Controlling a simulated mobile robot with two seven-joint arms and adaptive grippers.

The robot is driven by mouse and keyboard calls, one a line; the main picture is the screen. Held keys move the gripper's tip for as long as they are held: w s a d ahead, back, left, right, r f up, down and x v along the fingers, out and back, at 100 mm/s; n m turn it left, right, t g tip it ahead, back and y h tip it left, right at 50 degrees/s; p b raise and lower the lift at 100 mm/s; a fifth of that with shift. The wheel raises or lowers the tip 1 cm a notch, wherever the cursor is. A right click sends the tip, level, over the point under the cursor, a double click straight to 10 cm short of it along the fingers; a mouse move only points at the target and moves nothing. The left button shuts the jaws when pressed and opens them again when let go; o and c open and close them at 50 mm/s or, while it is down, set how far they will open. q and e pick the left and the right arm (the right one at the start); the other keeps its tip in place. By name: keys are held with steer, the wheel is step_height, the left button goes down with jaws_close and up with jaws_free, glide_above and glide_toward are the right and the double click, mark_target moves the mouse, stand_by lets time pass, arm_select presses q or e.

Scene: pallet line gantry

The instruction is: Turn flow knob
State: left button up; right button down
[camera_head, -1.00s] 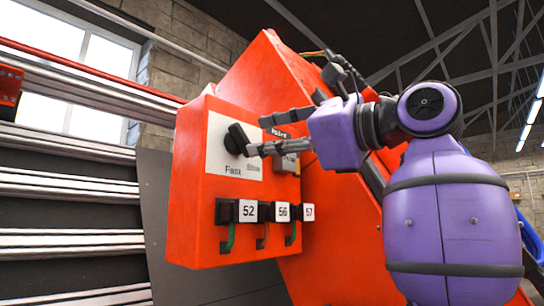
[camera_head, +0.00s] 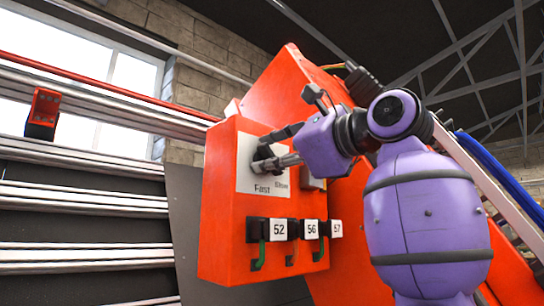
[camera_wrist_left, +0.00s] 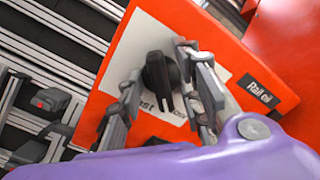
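The black flow knob (camera_head: 264,155) sits on a white plate (camera_head: 248,178) marked "Fast" and another word, likely "Slow", on the front of the red control box (camera_head: 222,205). In the left wrist view the knob (camera_wrist_left: 160,80) stands between the two fingers of my left gripper (camera_wrist_left: 157,68). The fingers are apart, one on each side; the right one is close to the knob, and a gap shows on the left. I cannot tell whether either touches. In the head view my left gripper (camera_head: 270,150) partly covers the knob. My right gripper is not in view.
Below the plate are black holders with tags 52 (camera_head: 279,230), 56 and 57, with green and orange levers under them. A dark "Rail oil" label (camera_wrist_left: 264,90) sits right of the plate. Metal rails (camera_head: 80,205) run at the left.

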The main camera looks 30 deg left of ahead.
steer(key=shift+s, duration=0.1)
arm_select(q)
jaws_close()
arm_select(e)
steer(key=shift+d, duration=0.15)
arm_select(q)
steer(key=shift+w+f, duration=0.1)
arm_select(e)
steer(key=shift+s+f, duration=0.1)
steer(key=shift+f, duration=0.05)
arm_select(q)
steer(key=n, duration=0.3)
steer(key=shift+b, duration=0.35)
steer(key=n, duration=0.4)
steer(key=shift+f+b, duration=0.1)
steer(key=shift+b, duration=0.3)
steer(key=shift+n, duration=1)
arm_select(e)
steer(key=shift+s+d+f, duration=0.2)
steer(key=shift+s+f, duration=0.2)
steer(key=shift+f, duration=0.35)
arm_select(q)
jaws_free()
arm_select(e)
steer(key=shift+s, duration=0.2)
